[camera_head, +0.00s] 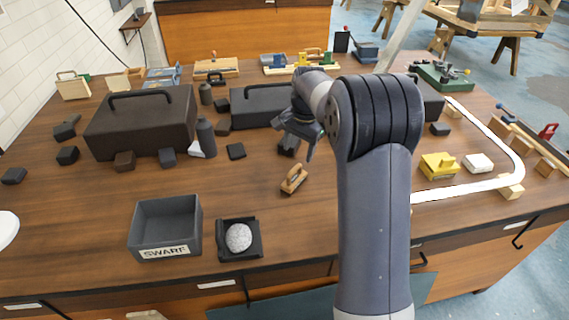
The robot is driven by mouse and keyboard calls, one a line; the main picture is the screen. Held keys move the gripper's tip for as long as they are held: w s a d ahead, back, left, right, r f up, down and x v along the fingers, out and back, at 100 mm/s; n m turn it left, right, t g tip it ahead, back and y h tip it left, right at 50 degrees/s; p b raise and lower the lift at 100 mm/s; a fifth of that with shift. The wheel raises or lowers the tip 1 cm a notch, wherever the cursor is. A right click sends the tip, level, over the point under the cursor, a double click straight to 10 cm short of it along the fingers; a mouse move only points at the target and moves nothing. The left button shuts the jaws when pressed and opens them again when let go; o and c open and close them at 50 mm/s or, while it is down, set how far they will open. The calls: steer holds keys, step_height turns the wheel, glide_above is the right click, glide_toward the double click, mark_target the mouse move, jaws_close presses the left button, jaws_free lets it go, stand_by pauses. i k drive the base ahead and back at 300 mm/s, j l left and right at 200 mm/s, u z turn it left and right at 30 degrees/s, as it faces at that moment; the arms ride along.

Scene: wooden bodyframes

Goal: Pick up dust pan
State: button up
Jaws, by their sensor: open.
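My gripper (298,138) is open and hangs over the middle of the bench, its jaws pointing down and seeming empty. No item is plainly a dust pan. A dark object (287,148) lies just below and behind the jaws, partly hidden by them, and I cannot tell its shape. A small wooden-topped brush-like tool (294,179) lies in front of the gripper, apart from it. A shallow black tray (226,254) at the front holds a speckled grey ball (238,237).
The wooden bench (90,210) is crowded at the back. A grey SWARF bin (165,225) stands front left. Dark toolboxes (142,122) stand behind. A yellow block (438,166) and a white curved strip (460,188) lie right. My arm hides part of the bench.

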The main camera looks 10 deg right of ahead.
mark_target(238, 239)
steer(key=u, duration=1.25)
steer(key=l+z, duration=0.1)
steer(key=z, duration=0.4)
